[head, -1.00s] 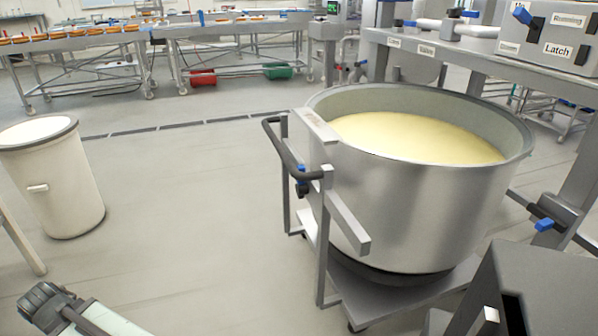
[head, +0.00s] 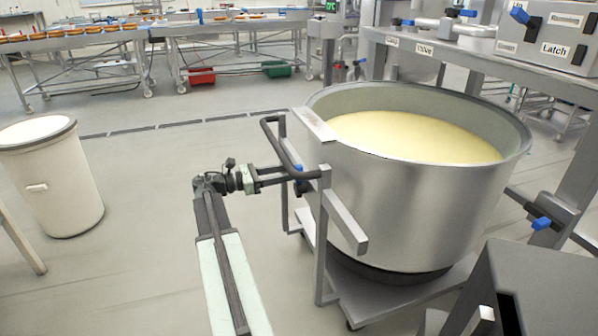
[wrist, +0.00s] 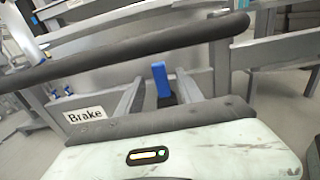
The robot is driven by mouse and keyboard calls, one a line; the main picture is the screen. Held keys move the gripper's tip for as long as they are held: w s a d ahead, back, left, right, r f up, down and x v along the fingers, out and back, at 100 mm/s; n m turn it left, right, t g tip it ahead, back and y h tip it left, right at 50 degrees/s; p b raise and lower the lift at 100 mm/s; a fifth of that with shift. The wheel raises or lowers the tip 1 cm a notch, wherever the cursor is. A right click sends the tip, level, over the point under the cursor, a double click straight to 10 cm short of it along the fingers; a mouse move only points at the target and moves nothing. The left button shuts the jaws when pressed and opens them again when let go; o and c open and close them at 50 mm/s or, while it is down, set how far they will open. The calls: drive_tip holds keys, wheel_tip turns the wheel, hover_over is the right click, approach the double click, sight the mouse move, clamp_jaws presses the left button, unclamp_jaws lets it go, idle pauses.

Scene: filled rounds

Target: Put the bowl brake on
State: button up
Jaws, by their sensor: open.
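The large steel bowl (head: 420,200) of pale yellow dough or batter stands on its wheeled frame (head: 400,298). A dark push bar (head: 277,143) is on its left side. The blue brake lever (head: 299,169) sits below the bar, partly hidden by my gripper in the head view. My gripper (head: 296,178) is open and reaches in from the left, under the bar. In the wrist view the blue lever (wrist: 161,80) stands upright between the lines of the two fingers (wrist: 160,95). I cannot tell whether the fingertips reach past it. A "Brake" label (wrist: 85,115) is at left.
The push bar (wrist: 140,40) crosses the wrist view just above the fingers. A white bin (head: 55,185) stands on the left. A control box (head: 550,38) with a "Latch" label is at top right. The floor between bin and bowl is clear.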

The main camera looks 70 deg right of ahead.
sight(299, 170)
drive_tip(key=x, duration=0.6)
clamp_jaws()
idle(1.2)
